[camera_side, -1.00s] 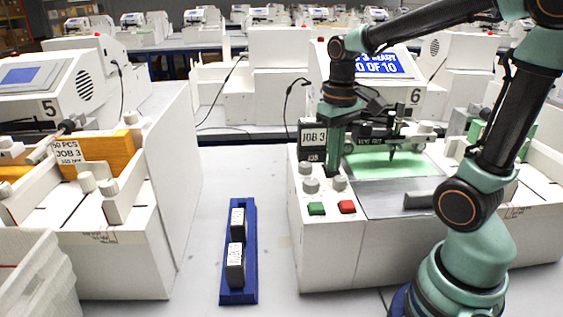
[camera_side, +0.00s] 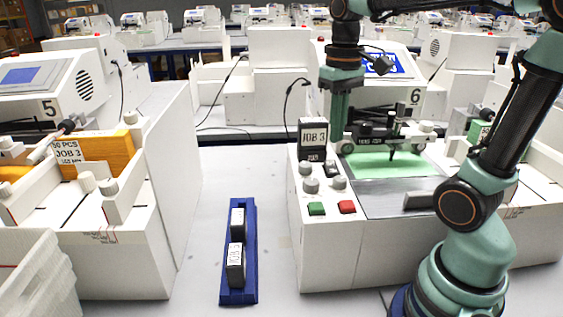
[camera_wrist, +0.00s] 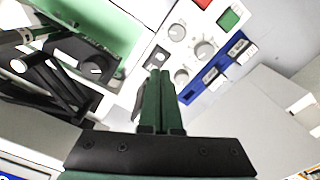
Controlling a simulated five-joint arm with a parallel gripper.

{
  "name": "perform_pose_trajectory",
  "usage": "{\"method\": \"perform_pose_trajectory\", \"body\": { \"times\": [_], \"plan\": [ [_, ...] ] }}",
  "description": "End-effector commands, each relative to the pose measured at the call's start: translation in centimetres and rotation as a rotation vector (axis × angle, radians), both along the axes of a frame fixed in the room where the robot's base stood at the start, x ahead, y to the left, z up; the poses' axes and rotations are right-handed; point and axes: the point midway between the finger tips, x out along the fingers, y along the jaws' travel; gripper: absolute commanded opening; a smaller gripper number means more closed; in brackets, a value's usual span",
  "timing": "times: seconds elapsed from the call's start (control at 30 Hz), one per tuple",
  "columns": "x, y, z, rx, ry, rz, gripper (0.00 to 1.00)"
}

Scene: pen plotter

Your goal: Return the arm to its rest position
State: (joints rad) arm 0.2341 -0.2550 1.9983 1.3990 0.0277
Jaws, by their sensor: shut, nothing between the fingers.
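My gripper (camera_side: 337,146) hangs pointing down above the left rear part of plotter 6 (camera_side: 330,247), near the JOB 3 block (camera_side: 313,134). Its fingers are together and hold nothing. In the wrist view my gripper (camera_wrist: 160,76) also shows its two green fingers side by side. I cannot tell from the side view exactly how far the fingertips are above the plotter top.
The plotter has a black pen carriage (camera_side: 390,135) over a green sheet (camera_side: 385,166), knobs (camera_side: 311,185), a green button (camera_side: 316,208) and a red button (camera_side: 347,207). A blue rack (camera_side: 228,296) with two dark blocks stands on the table. Plotter 5 (camera_side: 150,200) is at left.

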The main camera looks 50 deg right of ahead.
Motion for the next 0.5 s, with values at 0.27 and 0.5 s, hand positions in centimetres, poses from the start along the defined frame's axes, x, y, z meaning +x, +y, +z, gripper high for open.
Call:
{"method": "perform_pose_trajectory", "body": {
  "times": [0.27,0.5],
  "plan": [
    [0.01,0.00,0.38,0.000,-0.001,0.000,0.00],
    [-0.15,0.85,0.11,-0.012,-0.051,0.029,0.00]
  ]
}}
